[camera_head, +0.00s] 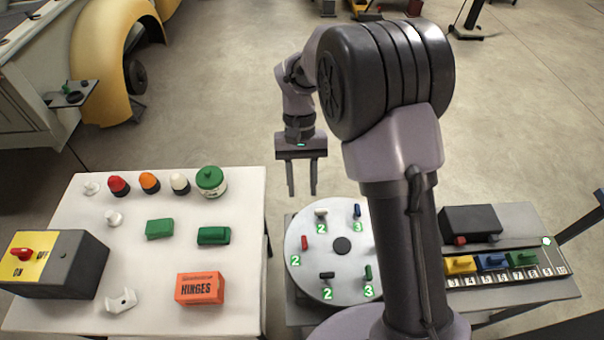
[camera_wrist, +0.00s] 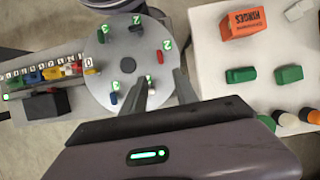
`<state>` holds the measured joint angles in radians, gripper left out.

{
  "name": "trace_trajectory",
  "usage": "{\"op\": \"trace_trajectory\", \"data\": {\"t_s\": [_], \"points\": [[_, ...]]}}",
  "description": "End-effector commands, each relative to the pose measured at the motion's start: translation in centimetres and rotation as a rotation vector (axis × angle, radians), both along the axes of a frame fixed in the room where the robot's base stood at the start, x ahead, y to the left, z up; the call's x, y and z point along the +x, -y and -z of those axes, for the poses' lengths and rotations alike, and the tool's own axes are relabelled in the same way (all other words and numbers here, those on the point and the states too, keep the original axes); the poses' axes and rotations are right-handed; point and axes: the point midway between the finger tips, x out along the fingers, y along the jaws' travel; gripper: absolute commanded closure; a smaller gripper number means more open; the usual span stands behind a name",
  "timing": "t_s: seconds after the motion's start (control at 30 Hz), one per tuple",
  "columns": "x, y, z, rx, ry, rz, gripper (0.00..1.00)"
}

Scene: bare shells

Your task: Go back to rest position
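My gripper (camera_head: 302,178) hangs from my arm in the middle of the head view, fingers pointing down. It is above and behind the gap between the white table and the round disc. Its two fingers are apart with nothing between them. In the wrist view the fingers (camera_wrist: 162,90) show in front of the disc, also apart and empty. My arm hides part of the disc's right side in the head view.
The white table (camera_head: 75,220) holds a switch box (camera_head: 60,262), an orange HINGES box (camera_head: 200,288), green blocks and several small items. A numbered disc (camera_head: 340,275) with coloured pegs and a slider panel (camera_head: 510,285) stand right. Open floor lies behind.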

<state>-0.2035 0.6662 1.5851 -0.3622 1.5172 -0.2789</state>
Motion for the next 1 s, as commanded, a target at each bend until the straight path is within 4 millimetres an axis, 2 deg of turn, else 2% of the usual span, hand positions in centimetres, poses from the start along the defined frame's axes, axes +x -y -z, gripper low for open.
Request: {"op": "trace_trajectory", "data": {"t_s": [0.03, 0.13, 0.57, 0.67, 0.77, 0.87, 1.0], "points": [[0.3, 0.0, -0.7, 0.000, 0.002, 0.000, 0.65], [0.5, 0.0, -1.3, -0.001, 0.000, -0.001, 0.65], [0.6, 0.0, -1.3, 0.000, 0.001, 0.000, 0.65], [0.2, 0.4, -2.0, 0.011, 0.042, 0.018, 0.65], [-1.7, 1.7, -4.0, 0.043, 0.173, 0.076, 0.65], [-5.5, 3.4, -5.6, 0.085, 0.350, 0.160, 0.65], [-11.4, 5.1, -5.2, 0.136, 0.582, 0.278, 0.65]]}}
